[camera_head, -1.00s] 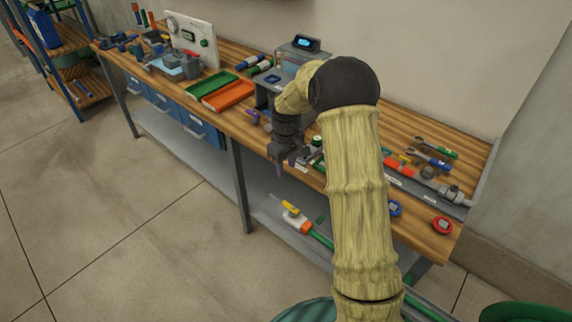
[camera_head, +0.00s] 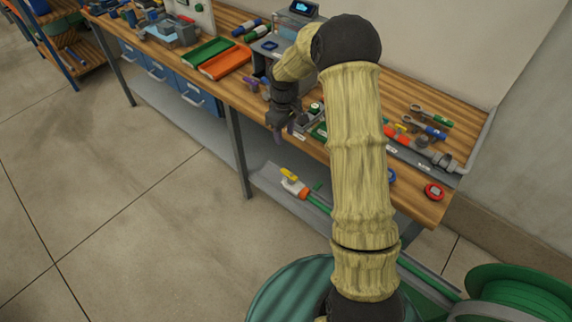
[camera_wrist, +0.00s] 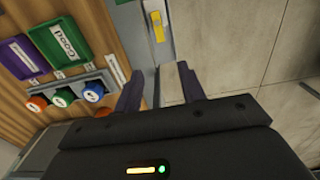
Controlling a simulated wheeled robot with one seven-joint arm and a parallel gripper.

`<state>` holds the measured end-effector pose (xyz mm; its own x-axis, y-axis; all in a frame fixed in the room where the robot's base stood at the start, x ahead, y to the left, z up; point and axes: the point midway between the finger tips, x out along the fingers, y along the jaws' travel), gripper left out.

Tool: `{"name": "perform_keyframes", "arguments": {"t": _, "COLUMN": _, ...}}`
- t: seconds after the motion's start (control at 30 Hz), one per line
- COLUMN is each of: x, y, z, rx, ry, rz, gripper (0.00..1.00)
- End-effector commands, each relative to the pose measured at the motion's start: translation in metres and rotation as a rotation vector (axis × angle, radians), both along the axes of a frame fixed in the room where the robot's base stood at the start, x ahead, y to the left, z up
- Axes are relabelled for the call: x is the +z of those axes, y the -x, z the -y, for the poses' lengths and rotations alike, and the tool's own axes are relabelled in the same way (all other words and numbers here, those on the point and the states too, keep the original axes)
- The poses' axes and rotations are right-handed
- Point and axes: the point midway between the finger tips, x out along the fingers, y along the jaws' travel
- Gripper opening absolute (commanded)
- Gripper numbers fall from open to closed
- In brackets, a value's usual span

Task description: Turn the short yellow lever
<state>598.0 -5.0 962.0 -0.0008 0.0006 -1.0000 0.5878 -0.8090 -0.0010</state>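In the head view, a yellow lever (camera_head: 289,175) sits on an orange and white valve (camera_head: 295,188) on a green pipe, low at the bench's front. A smaller yellow piece (camera_head: 400,127) shows by the orange-and-grey pipe assembly on the bench; I cannot tell which lever is shorter. My gripper (camera_head: 280,127) points down over the bench's front edge, above and apart from the low valve. In the wrist view, my gripper (camera_wrist: 160,88) has its fingers spread, with a pale strip between them. A yellow piece (camera_wrist: 158,27) lies beyond the fingertips; I cannot tell if it is a lever.
Green (camera_head: 208,51) and orange (camera_head: 225,62) trays, tools and a device with a blue display (camera_head: 301,7) stand on the wooden bench (camera_head: 465,88). The wrist view shows several round caps (camera_wrist: 64,97) in a rack. The floor (camera_head: 130,210) in front is clear.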

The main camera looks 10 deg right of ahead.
Motion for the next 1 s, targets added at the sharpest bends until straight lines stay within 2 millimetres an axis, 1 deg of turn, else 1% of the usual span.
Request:
{"name": "perform_keyframes", "arguments": {"t": 0.27, "x": -0.003, "y": 0.000, "z": 0.000, "rx": 0.000, "ry": 0.001, "rz": -0.001, "gripper": 0.40}}
{"name": "perform_keyframes", "arguments": {"t": 0.43, "x": -0.017, "y": 0.000, "z": 0.000, "rx": 0.000, "ry": 0.000, "rz": -0.002, "gripper": 0.40}}
{"name": "perform_keyframes", "arguments": {"t": 0.57, "x": -0.037, "y": 0.001, "z": 0.000, "rx": 0.000, "ry": 0.000, "rz": -0.004, "gripper": 0.40}}
{"name": "perform_keyframes", "arguments": {"t": 1.0, "x": -0.114, "y": 0.001, "z": 0.000, "rx": 0.000, "ry": 0.000, "rz": -0.003, "gripper": 0.40}}
